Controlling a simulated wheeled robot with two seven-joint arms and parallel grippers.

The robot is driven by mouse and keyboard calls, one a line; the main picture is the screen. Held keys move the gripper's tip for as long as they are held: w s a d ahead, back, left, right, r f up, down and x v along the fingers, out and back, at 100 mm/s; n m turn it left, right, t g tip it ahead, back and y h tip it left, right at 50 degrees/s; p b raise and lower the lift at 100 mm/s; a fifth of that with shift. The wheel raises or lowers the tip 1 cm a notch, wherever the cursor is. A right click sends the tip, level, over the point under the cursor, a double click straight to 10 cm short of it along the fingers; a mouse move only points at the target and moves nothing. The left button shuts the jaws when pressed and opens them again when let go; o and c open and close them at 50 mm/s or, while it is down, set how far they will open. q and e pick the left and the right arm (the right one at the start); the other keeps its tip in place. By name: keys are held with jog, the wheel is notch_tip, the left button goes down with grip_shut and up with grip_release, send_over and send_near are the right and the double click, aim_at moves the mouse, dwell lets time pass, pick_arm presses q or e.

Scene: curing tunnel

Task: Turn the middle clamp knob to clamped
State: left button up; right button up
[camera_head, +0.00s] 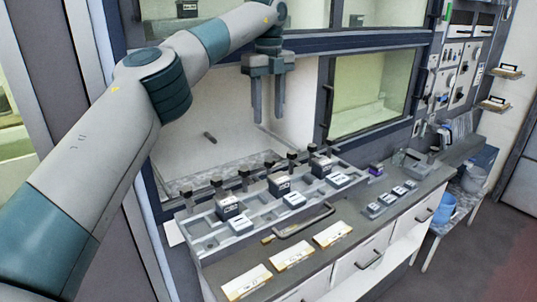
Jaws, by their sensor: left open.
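My left gripper (268,121) hangs with its fingers pointing down and apart, empty, in the air above and behind the fixture. The long grey fixture (262,222) lies on the counter below it. A row of several black clamp knobs stands along its back edge. A knob near the middle of the row (268,160) is below the gripper, with a clear gap. Which way each knob is turned is too small to tell. Dark boxes with pale labels (279,185) sit in the fixture, with white blocks (293,199) in front. My right gripper is not in view.
A dark handle (303,221) lies in front of the fixture. Several pale cards (291,255) lie on the front counter. A small tray of white blocks (390,199) and a purple item (376,170) are at right. A dark-framed window (367,92) rises behind.

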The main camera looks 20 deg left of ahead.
pick_arm(q)
jog(key=p, duration=0.1)
send_over(268, 159)
notch_tip(268, 159, down, 4)
notch_tip(268, 159, down, 8)
jog(key=p, duration=0.3)
jog(key=shift+d+p, duration=0.1)
jog(key=shift+p, duration=0.3)
jog(key=shift+s+f, duration=0.1)
jog(key=shift+f, duration=0.6)
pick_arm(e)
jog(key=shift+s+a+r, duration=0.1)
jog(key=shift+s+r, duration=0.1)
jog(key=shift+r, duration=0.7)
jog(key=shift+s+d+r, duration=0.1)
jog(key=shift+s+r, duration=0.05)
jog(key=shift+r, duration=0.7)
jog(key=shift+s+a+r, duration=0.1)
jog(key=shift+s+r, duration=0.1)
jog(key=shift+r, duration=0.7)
pick_arm(q)
jog(key=shift+c, duration=0.4)
jog(key=c, duration=1)
